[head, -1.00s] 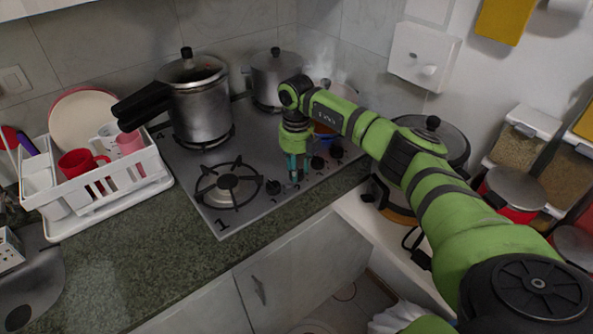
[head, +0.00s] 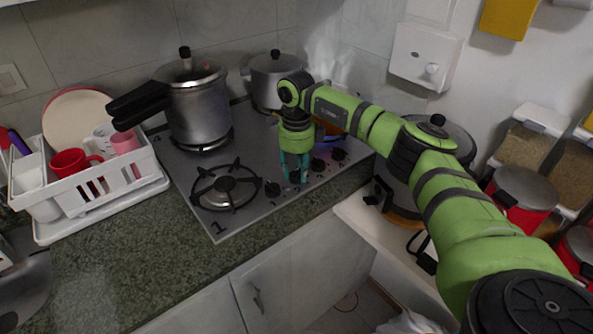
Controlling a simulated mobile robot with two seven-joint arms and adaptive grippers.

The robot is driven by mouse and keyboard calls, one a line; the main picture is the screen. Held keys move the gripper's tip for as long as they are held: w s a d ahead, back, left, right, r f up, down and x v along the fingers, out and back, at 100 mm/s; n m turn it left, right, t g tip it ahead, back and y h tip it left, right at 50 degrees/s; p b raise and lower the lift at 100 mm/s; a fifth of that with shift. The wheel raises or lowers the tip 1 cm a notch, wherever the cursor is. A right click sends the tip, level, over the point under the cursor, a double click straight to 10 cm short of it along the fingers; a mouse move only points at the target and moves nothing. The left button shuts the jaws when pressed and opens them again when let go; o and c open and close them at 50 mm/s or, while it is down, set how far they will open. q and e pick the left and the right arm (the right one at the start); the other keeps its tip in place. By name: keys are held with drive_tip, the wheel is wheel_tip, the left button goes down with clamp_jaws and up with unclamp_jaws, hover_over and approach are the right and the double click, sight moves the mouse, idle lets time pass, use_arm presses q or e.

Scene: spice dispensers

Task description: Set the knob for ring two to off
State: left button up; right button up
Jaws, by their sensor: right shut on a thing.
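The stove (head: 240,225) has a row of black knobs along its front right part. The leftmost knob (head: 272,188) stands free. My right gripper (head: 294,176) points down, with its teal fingers shut on the second knob from the left (head: 294,178), which they largely hide. I cannot read that knob's setting. Two more knobs, the third (head: 318,164) and the fourth (head: 338,154), show to the right of the gripper. The front left burner (head: 226,186), by a printed 1, is bare and shows no flame. My left gripper is not in view.
A pressure cooker (head: 200,108) stands on the back left burner and a steaming pot (head: 272,80) behind. A pot with blue and orange colours (head: 328,128) is partly behind my arm. A white dish rack (head: 140,180) stands left. The front counter (head: 140,265) is mostly clear.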

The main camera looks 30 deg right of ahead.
sight(297, 171)
drive_tip(key=n+b, duration=0.1)
drive_tip(key=n, duration=0.4)
drive_tip(key=shift+n, duration=0.4)
drive_tip(key=n, duration=0.5)
drive_tip(key=shift+b, duration=0.3)
drive_tip(key=shift+n, duration=0.4)
drive_tip(key=o, duration=1.2)
drive_tip(key=shift+c, duration=0.2)
drive_tip(key=shift+r, duration=0.1)
wheel_tip(297, 171, up, 12)
